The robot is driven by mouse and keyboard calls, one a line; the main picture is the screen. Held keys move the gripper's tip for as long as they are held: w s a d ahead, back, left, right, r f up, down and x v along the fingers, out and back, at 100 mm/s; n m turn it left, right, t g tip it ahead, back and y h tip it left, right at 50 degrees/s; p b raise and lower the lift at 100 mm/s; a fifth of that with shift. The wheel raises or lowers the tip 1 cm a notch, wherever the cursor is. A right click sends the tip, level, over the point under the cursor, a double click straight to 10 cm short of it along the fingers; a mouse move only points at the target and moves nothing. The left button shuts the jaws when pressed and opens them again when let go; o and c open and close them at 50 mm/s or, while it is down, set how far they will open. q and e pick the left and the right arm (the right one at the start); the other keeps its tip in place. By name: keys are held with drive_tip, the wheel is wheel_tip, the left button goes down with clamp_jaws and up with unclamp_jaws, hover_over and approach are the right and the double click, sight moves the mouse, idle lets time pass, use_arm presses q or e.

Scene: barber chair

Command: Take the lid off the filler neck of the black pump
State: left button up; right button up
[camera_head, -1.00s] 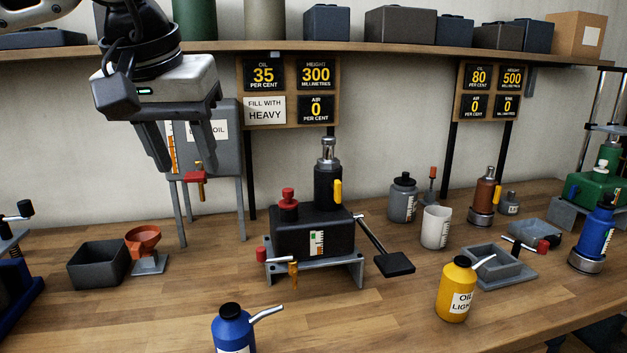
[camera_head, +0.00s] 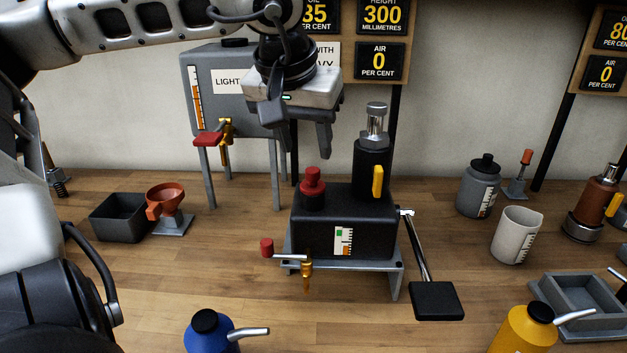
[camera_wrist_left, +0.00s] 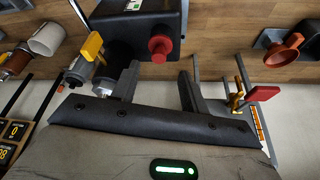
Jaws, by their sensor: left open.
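The black pump (camera_head: 345,222) stands on a grey stand in the middle of the bench. The red lid (camera_head: 313,187) sits upright on its filler neck, at the left of the pump's top. It also shows in the left wrist view (camera_wrist_left: 160,46), beyond the gap between the fingers. My left gripper (camera_head: 302,147) is open and empty, pointing down above the lid and apart from it. Its fingers (camera_wrist_left: 157,84) also show in the left wrist view. My right gripper is not in view.
The pump's dark cylinder (camera_head: 371,168) rises close to the right finger. A grey oil tank (camera_head: 236,82) on legs stands behind left, with a red-handled tap (camera_head: 208,139). An orange funnel (camera_head: 166,197), a blue oil can (camera_head: 207,335) and a foot lever (camera_head: 437,300) surround the pump.

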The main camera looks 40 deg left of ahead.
sight(311, 171)
use_arm(q)
drive_tip(key=p+x, duration=0.1)
drive_tip(key=x, duration=0.5)
drive_tip(key=shift+w+f, duration=0.1)
drive_tip(key=shift+f, duration=0.25)
drive_tip(key=c, duration=0.7)
